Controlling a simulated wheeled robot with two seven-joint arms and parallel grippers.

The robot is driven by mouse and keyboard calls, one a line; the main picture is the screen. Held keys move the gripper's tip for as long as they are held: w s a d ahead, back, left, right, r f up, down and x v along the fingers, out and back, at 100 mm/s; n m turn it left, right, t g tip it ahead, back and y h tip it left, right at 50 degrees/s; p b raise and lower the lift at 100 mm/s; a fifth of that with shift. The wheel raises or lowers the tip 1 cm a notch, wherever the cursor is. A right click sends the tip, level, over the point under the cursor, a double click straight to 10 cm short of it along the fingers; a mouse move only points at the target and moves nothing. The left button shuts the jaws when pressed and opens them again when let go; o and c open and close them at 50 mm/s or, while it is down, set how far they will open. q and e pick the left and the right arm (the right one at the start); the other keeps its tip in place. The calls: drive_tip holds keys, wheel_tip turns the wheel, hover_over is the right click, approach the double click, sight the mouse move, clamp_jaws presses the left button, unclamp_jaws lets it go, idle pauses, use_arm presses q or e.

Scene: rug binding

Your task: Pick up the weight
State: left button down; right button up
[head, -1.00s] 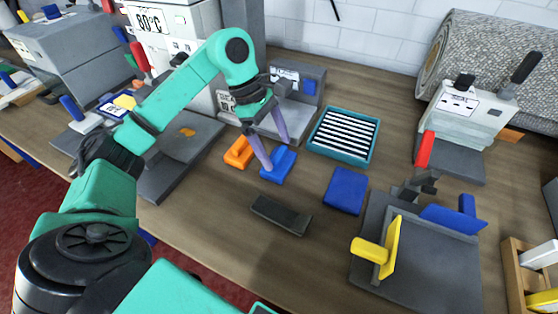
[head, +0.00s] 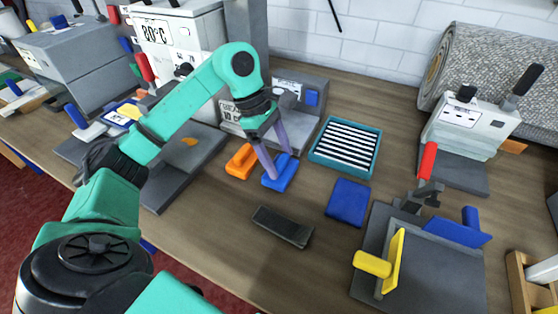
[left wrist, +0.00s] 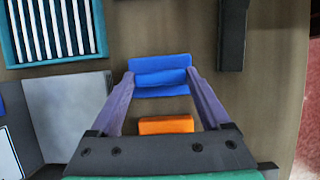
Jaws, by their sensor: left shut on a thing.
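The weight, taken to be the blue block with a raised grip (head: 279,177), stands on the bench near the middle of the head view. In the left wrist view the blue block (left wrist: 160,78) lies between my fingertips. My left gripper (head: 282,166) reaches down over it, its two purple fingers shut on the raised grip. The left gripper also shows in the left wrist view (left wrist: 160,76). The block appears to rest on the bench; I see no clear gap under it. My right gripper is not in view.
An orange block (head: 241,161) sits close left of the blue one. A teal tray with striped strips (head: 375,160) is to the right. A flat blue pad (head: 348,202) and a dark bar (head: 282,227) lie nearer. A grey plate fixture (head: 420,270) is front right.

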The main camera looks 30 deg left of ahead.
use_arm(q)
wheel_tip(320, 180, up, 10)
drive_tip(key=p, duration=0.1)
wheel_tip(320, 180, up, 9)
drive_tip(key=p, duration=0.4)
hover_over(279, 160)
drive_tip(key=shift+r, duration=0.15)
